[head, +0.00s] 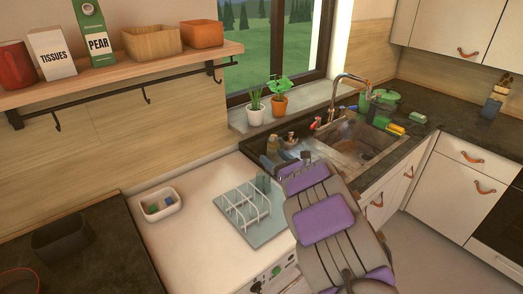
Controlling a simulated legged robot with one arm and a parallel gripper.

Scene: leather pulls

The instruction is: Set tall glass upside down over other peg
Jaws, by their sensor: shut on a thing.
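A pale blue-green drying mat with a white wire rack (247,211) lies on the white counter left of my arm. A greenish, see-through glass (263,184) shows at the rack's back right corner; I cannot tell which way up it is or what holds it. My gripper (304,157) is at the far end of my grey and purple arm, close to the rack's right side, and is mostly hidden by the arm. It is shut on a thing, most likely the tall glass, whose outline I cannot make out. No peg can be clearly told apart.
A sink (352,143) with a tap lies behind my arm, with bottles and green and yellow items around it. A small white tub (161,204) stands left of the rack. A black pot (62,243) is at lower left. The white counter around the rack is mostly clear.

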